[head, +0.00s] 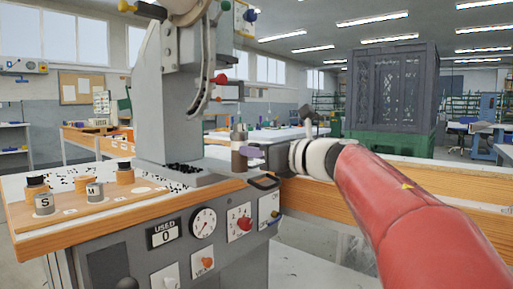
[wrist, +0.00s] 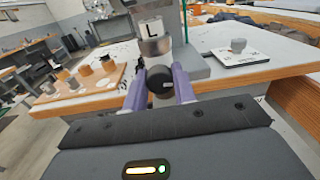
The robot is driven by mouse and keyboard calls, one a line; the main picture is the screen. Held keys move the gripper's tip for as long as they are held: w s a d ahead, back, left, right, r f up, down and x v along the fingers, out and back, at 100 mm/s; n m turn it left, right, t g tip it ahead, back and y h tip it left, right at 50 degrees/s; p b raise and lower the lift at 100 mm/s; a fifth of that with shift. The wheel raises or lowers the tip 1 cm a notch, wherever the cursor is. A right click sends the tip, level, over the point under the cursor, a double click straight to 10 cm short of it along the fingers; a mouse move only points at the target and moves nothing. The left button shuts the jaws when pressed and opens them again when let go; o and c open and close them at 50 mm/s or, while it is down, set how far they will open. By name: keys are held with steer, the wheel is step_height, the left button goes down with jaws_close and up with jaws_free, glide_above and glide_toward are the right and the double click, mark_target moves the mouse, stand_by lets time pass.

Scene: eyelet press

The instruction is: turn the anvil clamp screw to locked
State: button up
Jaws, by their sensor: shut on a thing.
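The anvil clamp screw shows as a dark round knob (wrist: 160,80) in the wrist view, below a grey metal cylinder (wrist: 155,44) with a white label marked L. My gripper (wrist: 159,92) has its two purple fingers on either side of the knob and is shut on it. In the head view, my gripper (head: 252,152) reaches in from the right to the press's right side, beside a metal cylinder with a brownish lower part (head: 239,152). The knob is hidden there. A small pale mark shows on the knob's face; I cannot tell whether it is locked.
The grey press column (head: 160,100) stands left of my gripper. A wooden board (head: 95,205) with several pieces, some marked S and M, lies at the left. Dials and a red knob (head: 244,224) are on the front panel. A white plate (wrist: 240,57) bears a grey piece.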

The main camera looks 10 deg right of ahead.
steer(key=shift+m+p, duration=1.45)
steer(key=shift+m, duration=0.75)
steer(key=o, duration=1)
steer(key=v, duration=0.8)
steer(key=shift+w, duration=0.1)
